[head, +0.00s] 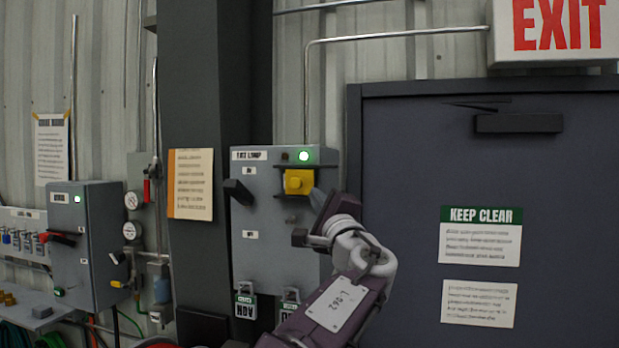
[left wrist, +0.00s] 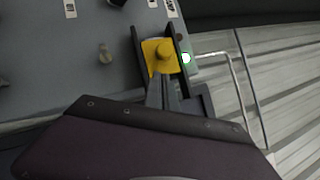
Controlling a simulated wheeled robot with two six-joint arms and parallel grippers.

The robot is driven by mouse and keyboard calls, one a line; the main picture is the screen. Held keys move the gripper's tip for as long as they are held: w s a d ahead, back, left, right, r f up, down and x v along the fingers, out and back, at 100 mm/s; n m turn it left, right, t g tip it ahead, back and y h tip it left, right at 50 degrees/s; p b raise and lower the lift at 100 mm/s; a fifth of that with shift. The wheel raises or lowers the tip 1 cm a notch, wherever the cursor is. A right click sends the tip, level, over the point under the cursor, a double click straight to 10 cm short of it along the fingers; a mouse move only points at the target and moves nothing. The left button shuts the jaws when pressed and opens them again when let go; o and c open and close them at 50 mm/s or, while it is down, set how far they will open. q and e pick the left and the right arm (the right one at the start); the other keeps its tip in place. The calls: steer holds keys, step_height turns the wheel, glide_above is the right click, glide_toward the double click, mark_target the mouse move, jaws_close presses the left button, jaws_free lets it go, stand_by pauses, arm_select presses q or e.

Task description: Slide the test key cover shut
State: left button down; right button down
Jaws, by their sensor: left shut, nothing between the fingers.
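The test key cover seems to be the yellow square plate with a round knob (head: 298,181), in a dark frame on the front of a grey lamp panel (head: 262,245). In the left wrist view the yellow cover (left wrist: 153,47) sits between two dark rails. A small brass-coloured knob, perhaps the key (left wrist: 104,54), sticks out of the panel beside the frame, uncovered. My left gripper (head: 317,197) is shut and empty, just right of the cover. Its fingertips (left wrist: 163,80) are close to the cover's knob; I cannot tell whether they touch. My right gripper is not in view.
A green lamp (head: 304,155) is lit above the cover. A dark lever (head: 238,191) juts from the panel's left side. Padlock tags (head: 245,304) hang below. A dark door (head: 400,160) stands to the right, and another grey box (head: 88,235) to the left.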

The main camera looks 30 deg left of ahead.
mark_target(295, 193)
arm_select(q)
steer(key=shift+s+a+r+p, duration=0.2)
steer(key=shift+a+r, duration=0.05)
steer(key=shift+a, duration=0.35)
steer(key=shift+s+a+r+p, duration=0.2)
steer(key=shift+a+r, duration=0.05)
steer(key=shift+a, duration=0.3)
steer(key=shift+s+a+f+b, duration=0.15)
steer(key=shift+a+f+b, duration=0.05)
steer(key=shift+a+b, duration=0.75)
steer(key=shift+s+a+r, duration=0.25)
steer(key=shift+a, duration=0.05)
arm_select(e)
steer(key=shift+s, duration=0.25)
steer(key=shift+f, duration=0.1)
